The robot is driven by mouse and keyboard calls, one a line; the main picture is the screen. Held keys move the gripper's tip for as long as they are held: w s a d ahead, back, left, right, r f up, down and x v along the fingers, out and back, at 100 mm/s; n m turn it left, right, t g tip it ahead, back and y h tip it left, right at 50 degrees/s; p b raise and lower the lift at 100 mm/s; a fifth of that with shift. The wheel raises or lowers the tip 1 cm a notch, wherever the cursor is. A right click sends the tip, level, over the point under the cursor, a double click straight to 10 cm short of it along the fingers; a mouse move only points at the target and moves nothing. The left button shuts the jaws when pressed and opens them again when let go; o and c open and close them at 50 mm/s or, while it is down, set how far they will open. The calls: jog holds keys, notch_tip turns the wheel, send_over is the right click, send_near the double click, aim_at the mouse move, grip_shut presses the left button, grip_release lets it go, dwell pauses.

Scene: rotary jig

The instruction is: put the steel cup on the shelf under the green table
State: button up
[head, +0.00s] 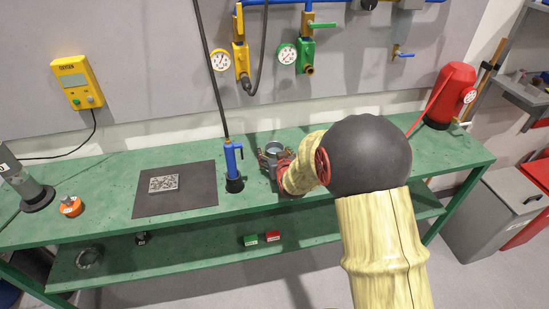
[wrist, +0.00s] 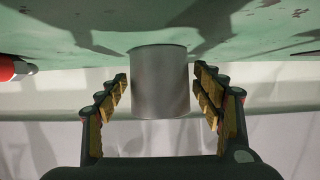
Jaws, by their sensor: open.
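The steel cup (head: 274,147) stands on the green table (head: 110,171), near its back edge and right of the blue pump. In the wrist view the cup (wrist: 160,82) is a plain grey cylinder against the green surface at the picture's top. My gripper (head: 271,158) is at the cup, its open fingers on either side. In the wrist view the gripper (wrist: 161,88) shows a gap between each padded finger and the cup. The lower shelf (head: 185,252) runs under the table top; my arm hides part of its right side.
A blue pump (head: 233,165) stands close left of the cup. A dark mat (head: 195,193) with a metal plate lies further left. On the shelf are a green block (head: 250,240), a red block (head: 272,236) and a metal ring (head: 88,259); the shelf between ring and blocks is mostly bare.

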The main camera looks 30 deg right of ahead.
jog(key=shift+c, duration=0.6)
jog(key=c, duration=1.1)
jog(key=shift+c, duration=1)
jog(key=shift+r, duration=0.15)
